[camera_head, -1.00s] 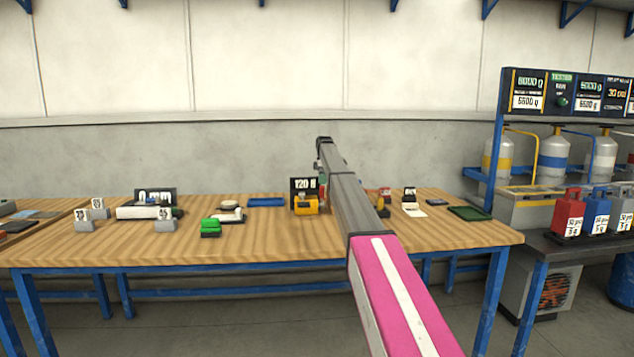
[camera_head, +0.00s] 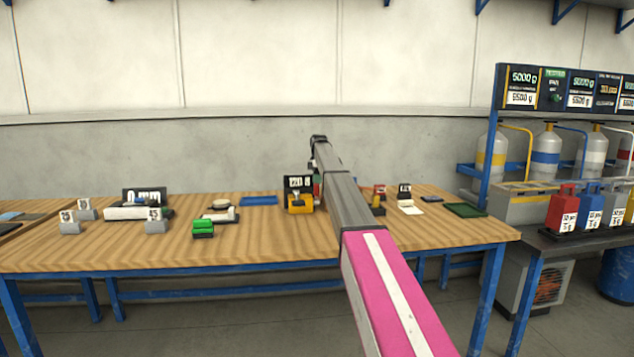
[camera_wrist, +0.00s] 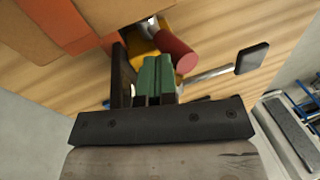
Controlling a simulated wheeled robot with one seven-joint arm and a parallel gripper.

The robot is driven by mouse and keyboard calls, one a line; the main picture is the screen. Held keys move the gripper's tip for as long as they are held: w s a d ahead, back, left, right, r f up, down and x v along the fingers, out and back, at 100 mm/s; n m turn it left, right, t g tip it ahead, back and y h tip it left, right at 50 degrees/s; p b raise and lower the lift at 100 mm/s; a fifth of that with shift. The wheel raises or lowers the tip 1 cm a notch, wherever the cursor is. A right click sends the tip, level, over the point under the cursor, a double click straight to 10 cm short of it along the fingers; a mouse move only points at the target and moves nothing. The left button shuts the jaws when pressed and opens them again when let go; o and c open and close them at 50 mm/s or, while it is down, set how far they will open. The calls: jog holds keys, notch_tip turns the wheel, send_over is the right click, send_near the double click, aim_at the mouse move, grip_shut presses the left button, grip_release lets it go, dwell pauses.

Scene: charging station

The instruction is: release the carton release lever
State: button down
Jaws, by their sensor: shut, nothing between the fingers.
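In the wrist view my gripper (camera_wrist: 157,78) is shut, its green fingertips together with nothing between them. Just beyond the tips is a red cylindrical knob (camera_wrist: 178,52) beside a yellow body (camera_wrist: 146,54). Whether the fingertips touch the knob I cannot tell. A metal rod with a dark square end (camera_wrist: 252,58) sticks out to the right. I cannot tell for sure which part is the release lever. In the head view a yellow unit (camera_head: 299,204) with a black number display stands on the table; my arm hides its right side and my gripper.
An orange box-like thing (camera_wrist: 55,30) is close at the upper left of the wrist view. The wooden table (camera_head: 262,238) also holds a green block (camera_head: 203,227), a blue tray (camera_head: 259,200) and a dark green tray (camera_head: 466,210). The table's front middle is clear.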

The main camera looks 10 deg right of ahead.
jog(key=shift+s+t, duration=0.25)
jog(key=shift+t, duration=0.05)
jog(key=shift+s+t, duration=0.65)
jog(key=shift+t, duration=0.35)
jog(key=shift+s+f+t, duration=0.2)
jog(key=shift+s+t, duration=0.4)
jog(key=shift+s, duration=0.05)
jog(key=shift+s+f+t, duration=0.75)
jog(key=shift+s+f, duration=0.05)
jog(key=shift+s, duration=0.3)
jog(key=shift+s+f+t, duration=0.8)
jog(key=shift+s+f, duration=0.05)
jog(key=shift+s, duration=0.25)
jog(key=shift+s+f+t, duration=0.75)
jog(key=shift+s+f, duration=0.05)
jog(key=shift+s, duration=0.3)
jog(key=shift+s+f, duration=0.2)
